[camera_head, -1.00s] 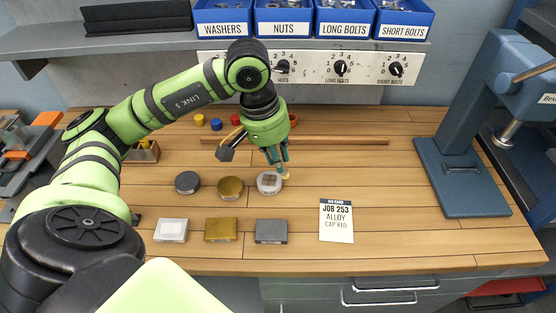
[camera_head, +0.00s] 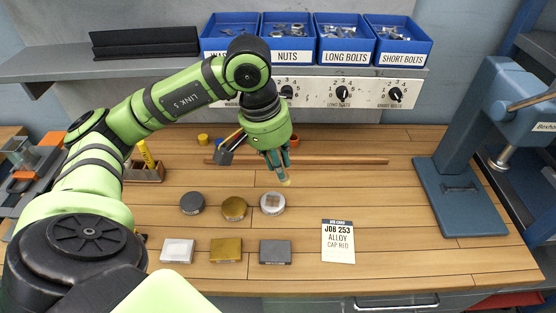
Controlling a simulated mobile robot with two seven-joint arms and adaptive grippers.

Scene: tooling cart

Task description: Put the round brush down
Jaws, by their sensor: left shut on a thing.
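My left gripper (camera_head: 277,165) is above the middle of the wooden bench, fingers pointing down. It is shut on the round brush, which is mostly hidden by the fingers. Only the brush's pale tip (camera_head: 286,182) shows below them. The tip appears just behind and to the right of the silver round piece (camera_head: 272,203); whether it touches the bench I cannot tell. My right gripper is not in view.
A dark disc (camera_head: 192,203) and a brass disc (camera_head: 234,208) stand left of the silver one. White (camera_head: 177,251), brass (camera_head: 226,250) and grey (camera_head: 275,252) blocks lie in front. A job card (camera_head: 338,241) lies right. A copper-coloured rod (camera_head: 340,160) lies behind.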

